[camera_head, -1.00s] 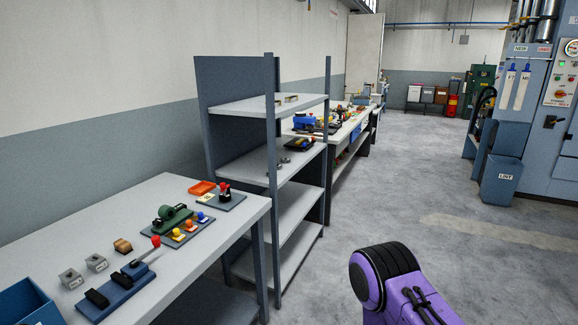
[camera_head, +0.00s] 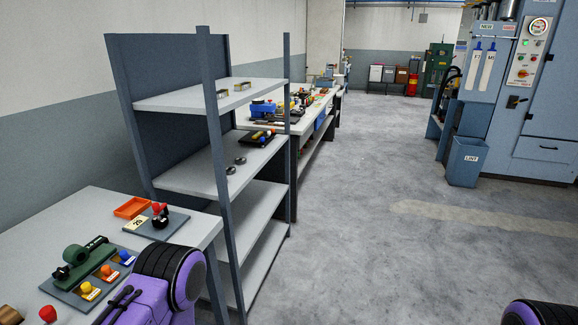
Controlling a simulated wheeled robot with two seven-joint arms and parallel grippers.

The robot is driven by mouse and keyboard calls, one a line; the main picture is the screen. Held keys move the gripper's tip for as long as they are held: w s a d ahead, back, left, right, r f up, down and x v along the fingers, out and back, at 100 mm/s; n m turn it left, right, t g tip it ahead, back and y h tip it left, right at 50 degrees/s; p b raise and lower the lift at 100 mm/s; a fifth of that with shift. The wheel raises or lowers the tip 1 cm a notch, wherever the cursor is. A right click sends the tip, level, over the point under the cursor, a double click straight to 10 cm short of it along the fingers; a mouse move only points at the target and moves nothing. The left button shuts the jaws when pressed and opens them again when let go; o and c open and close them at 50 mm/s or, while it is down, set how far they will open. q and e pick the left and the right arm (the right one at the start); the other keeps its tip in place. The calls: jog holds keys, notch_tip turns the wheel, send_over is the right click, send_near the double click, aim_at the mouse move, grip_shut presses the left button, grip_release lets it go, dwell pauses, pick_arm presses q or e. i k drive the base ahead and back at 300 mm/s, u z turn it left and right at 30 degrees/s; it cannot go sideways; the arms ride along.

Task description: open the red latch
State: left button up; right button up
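No thing that is plainly a red latch can be made out. On the near table (camera_head: 97,213) a small grey plate (camera_head: 177,227) carries a black fitting with a red top (camera_head: 157,209) and a pale label. A red ball knob (camera_head: 47,314) shows at the bottom left edge of the picture; most of what it sits on is cut off. Neither of my grippers is in view. Only purple and black parts of my arms show, one low at the left in front of the near table, one at the bottom right corner.
An orange tray (camera_head: 132,207) and a green device (camera_head: 88,262) with coloured knobs are on the near table. A grey shelf unit (camera_head: 218,182) stands just beyond it, then a long workbench (camera_head: 322,104). A blue machine (camera_head: 545,120) with a bin (camera_head: 466,163) is right. The middle floor is open.

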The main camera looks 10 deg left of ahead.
aim_at(157, 208)
jog(key=z, duration=0.3)
jog(key=i, duration=0.85)
jog(key=u, duration=0.4)
jog(key=i, duration=0.75)
jog(key=u, duration=0.95)
jog(key=i, duration=0.25)
jog(key=u, duration=0.3)
